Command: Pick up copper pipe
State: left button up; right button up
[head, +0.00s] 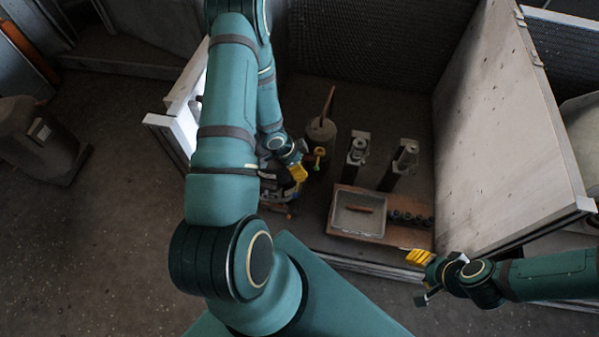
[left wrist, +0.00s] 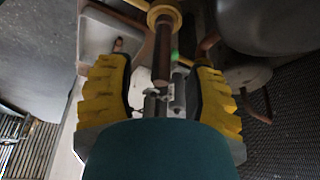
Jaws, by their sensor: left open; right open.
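In the left wrist view, a copper-brown pipe (left wrist: 163,55) lies between the two yellow fingers of my left gripper (left wrist: 160,92), with a yellow ring at its far end. The fingers are wide apart, with gaps on both sides of the pipe. My left gripper (head: 299,172) also shows in the head view beside the machinery. A short copper-coloured piece (head: 358,209) lies in the grey tray (head: 338,214); it also shows at upper left in the left wrist view (left wrist: 118,45). My right gripper (head: 420,258) is open and empty near the brown board's front right corner.
The tray sits on a brown board (head: 400,235) beside a row of dark round parts (head: 410,218). Two upright metal fittings (head: 358,148) (head: 405,156) and a grey cylinder (head: 321,132) stand behind. A tall pale panel (head: 495,130) bounds the right; my left arm hides much at left.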

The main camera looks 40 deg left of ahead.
pick_arm(q)
jog(key=shift+x, duration=1.05)
grip_shut()
